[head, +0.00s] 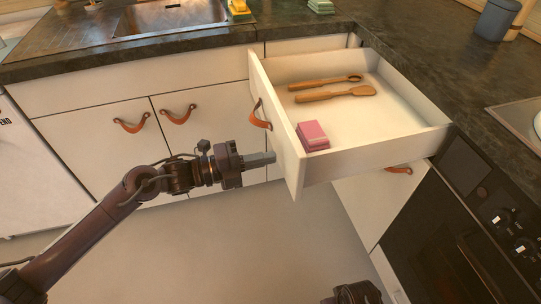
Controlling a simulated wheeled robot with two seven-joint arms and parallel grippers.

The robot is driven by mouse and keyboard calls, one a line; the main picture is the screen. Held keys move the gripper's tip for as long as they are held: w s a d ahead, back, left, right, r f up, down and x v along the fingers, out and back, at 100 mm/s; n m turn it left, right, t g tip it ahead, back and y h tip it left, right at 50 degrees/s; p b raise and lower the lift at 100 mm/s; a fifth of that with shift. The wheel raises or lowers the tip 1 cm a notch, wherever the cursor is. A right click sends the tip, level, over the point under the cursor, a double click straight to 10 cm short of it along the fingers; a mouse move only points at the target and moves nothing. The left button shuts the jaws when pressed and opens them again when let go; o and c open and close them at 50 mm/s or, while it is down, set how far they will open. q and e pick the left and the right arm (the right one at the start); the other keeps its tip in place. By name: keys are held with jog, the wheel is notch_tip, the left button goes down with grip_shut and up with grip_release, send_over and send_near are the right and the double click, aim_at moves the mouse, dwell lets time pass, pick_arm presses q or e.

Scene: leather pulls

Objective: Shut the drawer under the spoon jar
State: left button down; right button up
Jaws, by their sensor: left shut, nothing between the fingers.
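A white drawer (375,155) stands pulled far out below the dark counter, right of centre. Its front panel faces left and carries an orange leather pull (259,115). Inside lie two wooden utensils (335,94) and a pink block (312,135). My left gripper (272,159) is shut and empty, its fingertips at the lower part of the drawer front, below the pull. I cannot tell whether they touch it. No jar with spoons shows clearly. My right gripper's fingers are not in view.
A blue-grey canister (497,19) stands on the counter (440,70) at the top right. Closed cabinet doors with leather pulls (130,122) are on the left. A black oven (470,235) is at the lower right. The floor (230,250) is clear.

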pick_arm(q)
jog(key=shift+x, duration=0.85)
jog(key=shift+w+d, duration=0.1)
